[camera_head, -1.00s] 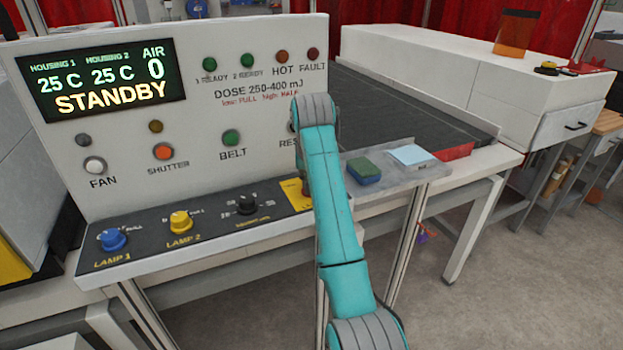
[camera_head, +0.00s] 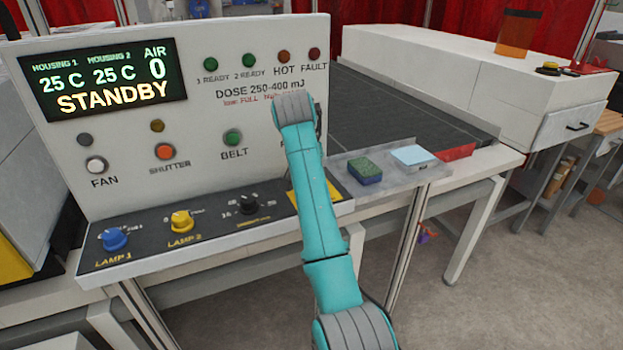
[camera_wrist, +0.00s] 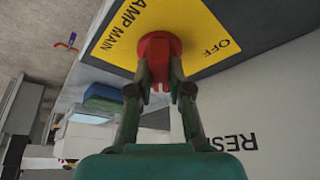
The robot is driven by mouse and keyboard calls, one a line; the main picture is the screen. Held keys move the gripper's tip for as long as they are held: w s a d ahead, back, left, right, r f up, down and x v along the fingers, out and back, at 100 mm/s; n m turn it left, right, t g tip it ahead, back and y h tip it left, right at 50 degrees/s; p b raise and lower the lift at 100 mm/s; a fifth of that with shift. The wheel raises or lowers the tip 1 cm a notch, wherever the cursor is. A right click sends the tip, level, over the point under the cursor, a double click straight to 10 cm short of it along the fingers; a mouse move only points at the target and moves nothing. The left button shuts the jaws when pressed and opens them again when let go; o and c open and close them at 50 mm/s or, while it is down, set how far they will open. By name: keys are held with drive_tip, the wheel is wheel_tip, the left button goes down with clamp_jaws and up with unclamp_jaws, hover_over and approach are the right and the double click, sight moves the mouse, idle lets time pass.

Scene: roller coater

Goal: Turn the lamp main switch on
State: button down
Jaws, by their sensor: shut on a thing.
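The lamp main switch (camera_wrist: 158,48) is a red rotary knob on a yellow plate marked LAMP MAIN and OFF (camera_wrist: 200,42) in the wrist view. My gripper (camera_wrist: 160,86) has its two fingers on either side of the knob's handle, shut on it. In the head view the yellow plate (camera_head: 293,199) shows at the right end of the lower panel, but my arm hides the red knob and my gripper. The display (camera_head: 104,82) reads STANDBY, 25 C for both housings and AIR 0.
Blue LAMP 1 knob (camera_head: 114,238), yellow LAMP 2 knob (camera_head: 182,220) and a black knob (camera_head: 247,203) sit left of the plate. The upright panel rises behind. A green-and-blue block (camera_head: 365,171) and a light blue block (camera_head: 413,156) lie on a shelf to the right.

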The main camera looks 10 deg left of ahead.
drive_tip(key=c, duration=1.1)
unclamp_jaws()
drive_tip(key=shift+r, duration=0.1)
wheel_tip(320, 180, up, 10)
drive_tip(key=shift+f, duration=0.1)
drive_tip(key=shift+s, duration=0.1)
